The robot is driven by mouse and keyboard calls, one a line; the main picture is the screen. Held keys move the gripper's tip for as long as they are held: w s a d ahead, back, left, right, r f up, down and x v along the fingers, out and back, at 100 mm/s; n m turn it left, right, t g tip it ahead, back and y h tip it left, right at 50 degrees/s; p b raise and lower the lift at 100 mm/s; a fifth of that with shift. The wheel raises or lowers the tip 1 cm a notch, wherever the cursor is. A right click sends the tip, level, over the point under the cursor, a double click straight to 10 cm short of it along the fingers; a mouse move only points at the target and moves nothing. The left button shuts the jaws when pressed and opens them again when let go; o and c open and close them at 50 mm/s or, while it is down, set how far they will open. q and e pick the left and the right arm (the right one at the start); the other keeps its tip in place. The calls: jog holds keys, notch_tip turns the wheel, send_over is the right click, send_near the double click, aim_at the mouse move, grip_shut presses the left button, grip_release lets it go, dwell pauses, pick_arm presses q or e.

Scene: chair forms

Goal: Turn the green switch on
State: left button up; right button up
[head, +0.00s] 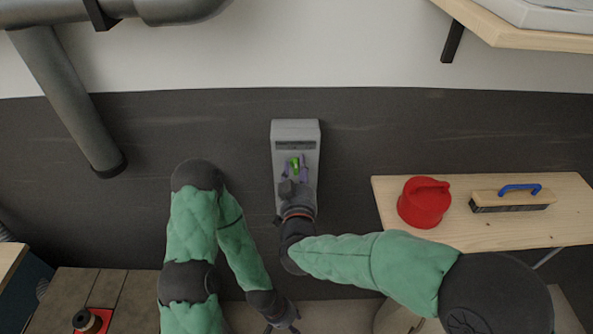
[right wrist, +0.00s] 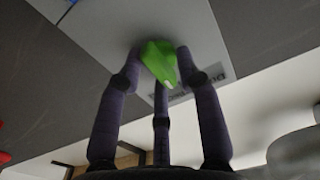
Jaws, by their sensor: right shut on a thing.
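The green switch (head: 295,162) is a small knob on a grey box (head: 296,131) fixed to the dark lower part of the wall, in the middle of the head view. In the right wrist view the green switch (right wrist: 159,62) sits between the fingers, with a pale mark near its tip. My right gripper (head: 294,172) reaches up to the box and is shut on the switch; its fingers (right wrist: 160,75) touch its sides. My left gripper (head: 283,322) hangs low near the bottom edge, away from the box; its fingers are small and partly cut off.
A wooden shelf (head: 470,230) at the right holds a red container (head: 424,203) and a brush with a blue handle (head: 520,189). A grey pipe (head: 70,100) runs down the wall at the left. A wooden surface (head: 120,300) is at the lower left. The wall beside the box is clear.

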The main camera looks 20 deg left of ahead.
jog(key=shift+w+d, duration=0.1)
jog(key=m+b, duration=0.4)
jog(key=b, duration=0.1)
jog(key=f+m+b, duration=0.1)
jog(key=m+b, duration=0.8)
jog(key=b, duration=0.2)
jog(key=shift+f+m, duration=0.2)
jog(key=shift+m, duration=0.2)
jog(key=shift+f+m+b, duration=0.15)
jog(key=shift+m+b, duration=1.55)
jog(key=shift+m, duration=0.2)
jog(key=o, duration=0.9)
jog(key=shift+c, duration=0.2)
jog(key=shift+r, duration=0.3)
